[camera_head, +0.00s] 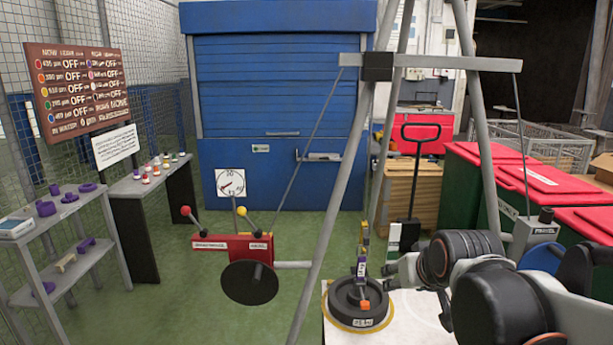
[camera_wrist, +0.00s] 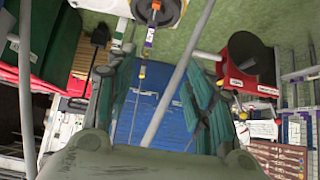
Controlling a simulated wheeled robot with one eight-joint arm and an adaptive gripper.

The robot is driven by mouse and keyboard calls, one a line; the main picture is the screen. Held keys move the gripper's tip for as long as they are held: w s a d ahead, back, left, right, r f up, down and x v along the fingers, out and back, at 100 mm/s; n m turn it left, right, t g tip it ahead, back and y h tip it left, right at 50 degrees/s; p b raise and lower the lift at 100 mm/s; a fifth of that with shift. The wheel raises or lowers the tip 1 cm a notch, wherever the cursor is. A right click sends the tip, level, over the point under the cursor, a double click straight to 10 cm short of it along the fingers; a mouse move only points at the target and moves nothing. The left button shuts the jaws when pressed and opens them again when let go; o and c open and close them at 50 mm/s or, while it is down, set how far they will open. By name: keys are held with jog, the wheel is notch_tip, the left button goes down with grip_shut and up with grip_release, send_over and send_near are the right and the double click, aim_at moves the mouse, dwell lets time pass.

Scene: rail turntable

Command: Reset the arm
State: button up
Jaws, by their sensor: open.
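My arm (camera_head: 490,280) reaches in from the lower right in the head view, left of the red-lidded bins. My gripper (camera_wrist: 160,75) shows in the wrist view with its two dark green fingers spread apart and nothing held between them. The wrist picture is upside down. Past the fingers it shows the blue shutter (camera_wrist: 145,105), and a grey pole crosses the gap between the fingers.
A grey frame with a crossbeam (camera_head: 440,62) and slanting legs stands close to my arm. A red box (camera_head: 232,247) with ball-topped levers is left of it. Red-lidded bins (camera_head: 535,180) line the right. Shelves (camera_head: 60,220) stand at left. Green floor is open between.

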jog(key=s+f+g, duration=0.1)
jog(key=s+f, duration=0.2)
jog(key=s, duration=1.4)
jog(key=shift+s+f+g, duration=0.2)
jog(key=shift+g, duration=0.2)
